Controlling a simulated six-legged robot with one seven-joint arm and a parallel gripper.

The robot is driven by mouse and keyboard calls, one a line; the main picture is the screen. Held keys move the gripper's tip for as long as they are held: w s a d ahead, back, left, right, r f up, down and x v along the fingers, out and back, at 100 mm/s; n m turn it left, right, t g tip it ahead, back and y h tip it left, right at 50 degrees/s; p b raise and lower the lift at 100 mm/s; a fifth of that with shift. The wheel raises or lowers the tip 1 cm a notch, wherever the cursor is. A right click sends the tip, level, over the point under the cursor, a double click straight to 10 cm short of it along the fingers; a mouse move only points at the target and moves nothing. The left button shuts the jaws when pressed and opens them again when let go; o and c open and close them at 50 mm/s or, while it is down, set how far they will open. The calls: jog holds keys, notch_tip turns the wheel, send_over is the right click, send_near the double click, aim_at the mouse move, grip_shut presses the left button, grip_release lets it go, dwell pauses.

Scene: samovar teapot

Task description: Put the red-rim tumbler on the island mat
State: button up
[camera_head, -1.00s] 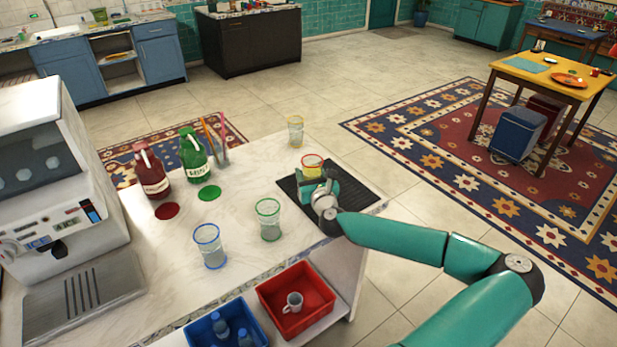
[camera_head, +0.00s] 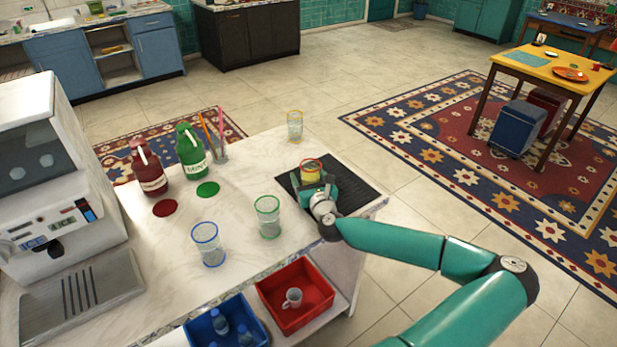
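The red-rim tumbler (camera_head: 311,172) has a red rim and yellowish sides. It is upright over the far part of the black ribbed mat (camera_head: 355,188) on the island counter. My gripper (camera_head: 313,184) is at the tumbler's near side and appears shut on it. The fingers and the tumbler's base are partly hidden, so I cannot tell whether the base touches the mat.
An orange-rim tumbler (camera_head: 295,127) stands behind the mat. A green-rim tumbler (camera_head: 267,217) and a blue-rim tumbler (camera_head: 208,245) stand to its left. Red and green bottles (camera_head: 191,155) and a straw holder (camera_head: 220,152) are farther left. A red bin (camera_head: 297,297) is below.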

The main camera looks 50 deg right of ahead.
jog(key=shift+r, duration=0.15)
jog(key=v, duration=1.2)
dwell(0.3)
